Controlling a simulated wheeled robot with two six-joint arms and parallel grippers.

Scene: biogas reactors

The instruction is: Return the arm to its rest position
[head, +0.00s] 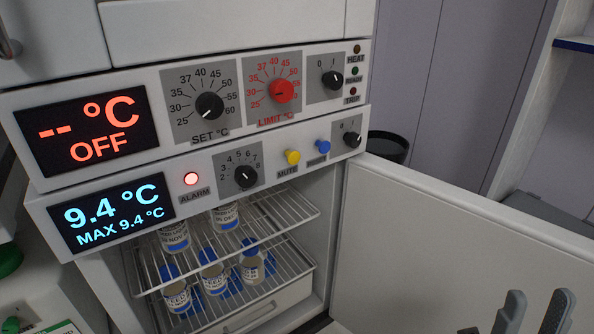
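My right gripper (538,296) shows at the lower right edge, in front of the open white fridge door (440,235). Its two grey fingers stand apart with nothing visible between them, so it is open. The rest of the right arm is out of the picture. My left gripper is not in view.
The fridge holds wire shelves (290,212) with several labelled bottles (214,276). Its display (112,213) reads 9.4 °C and the alarm lamp (191,179) glows red. The unit above shows OFF on its display (87,131). A dark round container (388,146) stands behind the door.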

